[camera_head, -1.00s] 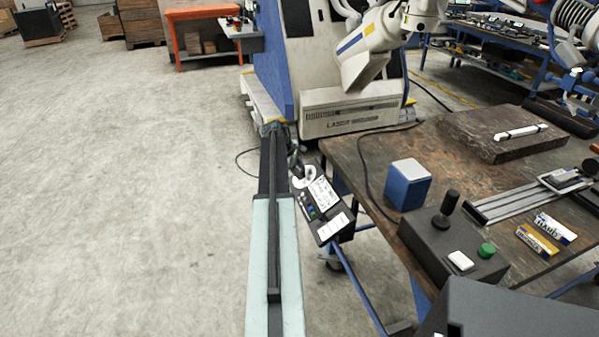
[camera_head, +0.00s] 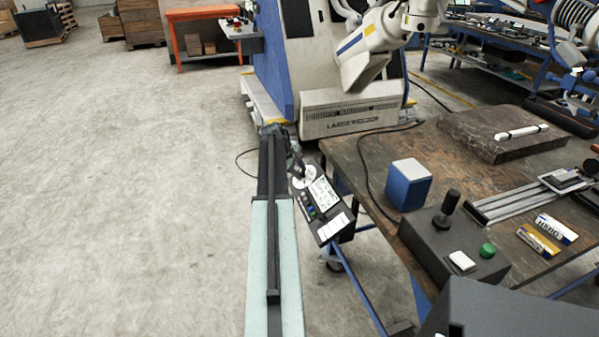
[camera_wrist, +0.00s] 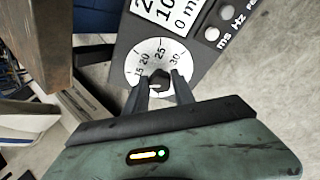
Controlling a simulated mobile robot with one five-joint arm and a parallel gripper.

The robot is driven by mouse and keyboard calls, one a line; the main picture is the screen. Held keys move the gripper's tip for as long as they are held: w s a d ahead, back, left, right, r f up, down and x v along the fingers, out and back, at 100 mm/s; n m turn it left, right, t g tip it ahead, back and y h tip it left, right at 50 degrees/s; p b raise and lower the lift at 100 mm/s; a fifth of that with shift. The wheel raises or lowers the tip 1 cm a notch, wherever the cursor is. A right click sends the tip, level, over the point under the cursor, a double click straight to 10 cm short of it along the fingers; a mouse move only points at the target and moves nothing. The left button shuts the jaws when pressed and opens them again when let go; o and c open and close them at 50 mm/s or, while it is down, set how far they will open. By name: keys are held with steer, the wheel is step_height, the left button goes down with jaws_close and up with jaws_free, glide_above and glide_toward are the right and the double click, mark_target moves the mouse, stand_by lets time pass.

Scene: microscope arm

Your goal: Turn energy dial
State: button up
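The energy dial (camera_wrist: 157,58) is a white disc marked 15, 20, 25 and 30, with a small dark knob (camera_wrist: 159,80) at its middle. It sits on the dark control panel (camera_wrist: 122,38), which also shows in the head view (camera_head: 334,226). My gripper (camera_wrist: 161,80) is at the dial, with one finger on each side of the knob. The fingers look apart, and firm contact with the knob does not show. In the head view my gripper (camera_head: 298,168) reaches over the white dial face (camera_head: 304,180) and hides part of it.
The panel has a display (camera_head: 323,192) and small buttons (camera_head: 309,210). A workbench (camera_head: 375,190) stands close on the right, with a blue-and-white box (camera_head: 408,184) and a joystick box (camera_head: 452,240). The laser machine (camera_head: 350,115) is behind. Open floor lies left.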

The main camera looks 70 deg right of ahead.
steer(key=o, duration=0.3)
steer(key=p+v, duration=0.6)
steer(key=v, duration=0.1)
steer(key=shift+w+a+r+p, duration=0.2)
steer(key=shift+r+p, duration=0.15)
steer(key=shift+p, duration=0.05)
